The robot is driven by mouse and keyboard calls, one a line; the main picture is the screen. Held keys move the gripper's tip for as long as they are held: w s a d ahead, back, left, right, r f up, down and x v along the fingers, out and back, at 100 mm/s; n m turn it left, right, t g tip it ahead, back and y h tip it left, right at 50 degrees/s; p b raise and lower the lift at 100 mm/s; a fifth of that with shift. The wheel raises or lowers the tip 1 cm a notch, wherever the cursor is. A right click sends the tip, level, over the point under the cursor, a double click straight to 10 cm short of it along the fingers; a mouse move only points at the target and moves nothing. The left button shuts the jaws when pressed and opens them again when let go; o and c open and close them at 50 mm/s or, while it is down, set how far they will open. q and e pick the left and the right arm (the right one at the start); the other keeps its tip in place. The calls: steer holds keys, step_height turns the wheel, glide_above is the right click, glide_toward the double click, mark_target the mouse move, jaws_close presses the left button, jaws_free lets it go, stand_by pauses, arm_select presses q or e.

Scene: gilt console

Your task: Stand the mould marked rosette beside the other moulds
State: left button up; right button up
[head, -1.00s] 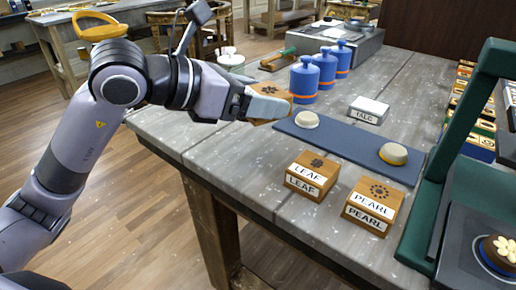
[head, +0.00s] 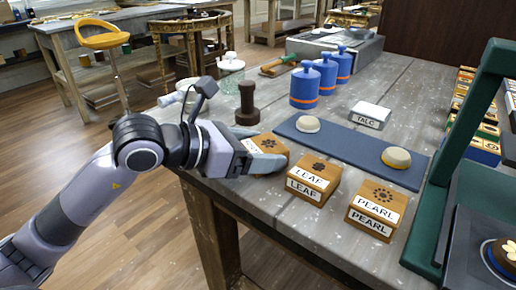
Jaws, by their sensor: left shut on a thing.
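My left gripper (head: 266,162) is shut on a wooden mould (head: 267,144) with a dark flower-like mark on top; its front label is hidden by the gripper. The held mould is level, just left of and behind the LEAF mould (head: 308,181), at the table's near-left edge. I cannot tell whether it touches the tabletop. The PEARL mould (head: 376,208) stands right of the LEAF mould with a small gap, both upright with labels facing me. My right gripper is not in view.
A blue mat (head: 345,150) with two pale round pieces lies behind the moulds, with a TALC block (head: 370,114) beyond. Blue canisters (head: 304,86) and a dark brown turned piece (head: 247,103) stand farther back. A green frame (head: 462,150) rises at right.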

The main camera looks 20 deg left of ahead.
arm_select(q)
steer(key=shift+f, duration=0.15)
steer(key=o, duration=1.1)
steer(key=shift+r, duration=0.3)
steer(key=b+v, duration=0.1)
steer(key=v, duration=1.1)
steer(key=shift+b, duration=0.3)
